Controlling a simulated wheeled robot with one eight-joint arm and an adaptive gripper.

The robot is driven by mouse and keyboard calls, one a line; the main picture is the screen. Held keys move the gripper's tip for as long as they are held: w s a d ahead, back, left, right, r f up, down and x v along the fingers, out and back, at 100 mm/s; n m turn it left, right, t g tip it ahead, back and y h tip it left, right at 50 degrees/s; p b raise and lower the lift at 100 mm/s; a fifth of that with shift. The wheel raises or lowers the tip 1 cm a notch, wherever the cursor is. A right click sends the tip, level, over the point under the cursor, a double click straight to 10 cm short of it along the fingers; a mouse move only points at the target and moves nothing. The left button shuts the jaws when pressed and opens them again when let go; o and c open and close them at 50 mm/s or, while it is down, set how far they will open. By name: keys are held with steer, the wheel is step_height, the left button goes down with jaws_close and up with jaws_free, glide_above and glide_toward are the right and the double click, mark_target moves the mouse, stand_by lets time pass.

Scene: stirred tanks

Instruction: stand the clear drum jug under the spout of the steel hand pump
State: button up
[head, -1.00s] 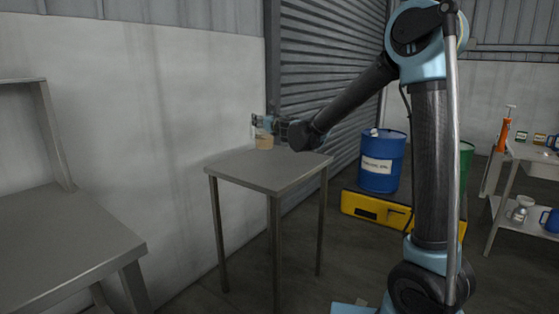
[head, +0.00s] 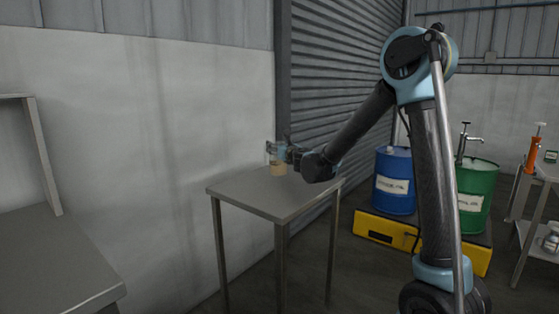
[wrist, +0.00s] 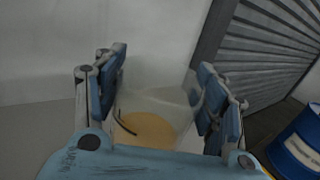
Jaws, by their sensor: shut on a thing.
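The clear drum jug (head: 278,169), with amber liquid in its lower part, is in my gripper (head: 279,151) at the back of a small steel table. I cannot tell whether its base touches the tabletop. In the wrist view the jug (wrist: 147,128) sits between the two blue fingers of my gripper (wrist: 158,92), and its lower part is hidden by the palm. The steel hand pump (head: 461,142) stands on top of a green drum, right of my arm, with its spout (head: 474,139) pointing right. The jug is well away from it.
The blue drum (head: 395,182) and green drum (head: 477,190) stand on a yellow-sided pallet (head: 372,227). The small table (head: 255,199) is otherwise bare. A grey bench (head: 50,270) is at left, a shelf rack (head: 545,172) at far right. Open floor lies between.

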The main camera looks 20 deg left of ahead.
steer(key=shift+s+f, duration=0.1)
steer(key=shift+f, duration=2.05)
steer(key=o, duration=1.8)
steer(key=shift+f, duration=0.1)
steer(key=shift+c, duration=0.2)
steer(key=v, duration=1.2)
